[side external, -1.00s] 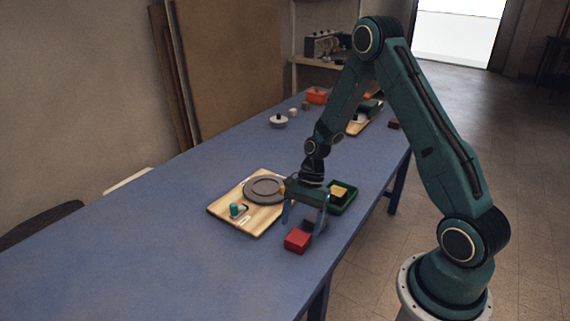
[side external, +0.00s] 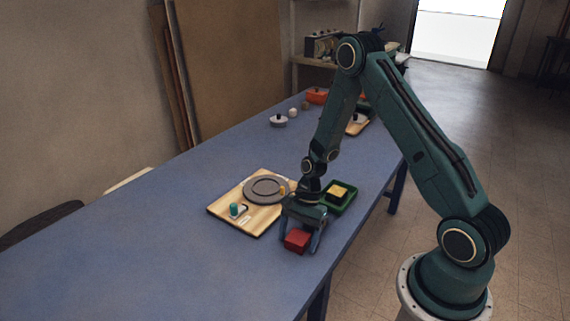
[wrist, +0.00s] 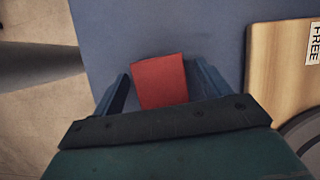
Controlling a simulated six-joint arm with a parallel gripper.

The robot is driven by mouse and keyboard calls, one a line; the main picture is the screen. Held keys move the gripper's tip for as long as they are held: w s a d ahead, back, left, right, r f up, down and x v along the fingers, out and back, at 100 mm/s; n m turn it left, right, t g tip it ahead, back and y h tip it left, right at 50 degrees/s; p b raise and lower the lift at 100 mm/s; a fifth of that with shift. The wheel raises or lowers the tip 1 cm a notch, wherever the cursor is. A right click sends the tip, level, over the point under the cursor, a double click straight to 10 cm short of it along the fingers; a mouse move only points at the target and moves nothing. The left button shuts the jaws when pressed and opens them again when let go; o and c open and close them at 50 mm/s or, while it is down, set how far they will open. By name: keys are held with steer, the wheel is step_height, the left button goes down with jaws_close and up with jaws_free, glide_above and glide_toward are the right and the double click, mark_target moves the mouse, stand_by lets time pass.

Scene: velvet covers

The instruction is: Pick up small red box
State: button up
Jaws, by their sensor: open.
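The small red box (side external: 297,239) sits on the blue table near its front edge. In the wrist view the red box (wrist: 160,81) lies between the two fingers, slightly tilted in the picture. My gripper (side external: 301,247) is open and low over the box, with one finger on each side of it. In the wrist view my gripper (wrist: 161,88) shows a small gap at the left finger and a narrow one at the right. I cannot tell whether either finger touches the box. The box's near part is hidden behind the gripper body in the wrist view.
A green tray (side external: 352,200) holding a yellow block (side external: 339,191) is behind. The blue table (side external: 150,250) is clear at the left.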

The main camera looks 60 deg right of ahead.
mark_target(298, 236)
steer(key=c, duration=1.1)
steer(key=shift+o, duration=0.2)
steer(key=shift+r, duration=0.1)
step_height(298, 236, up, 20)
stand_by(0.6)
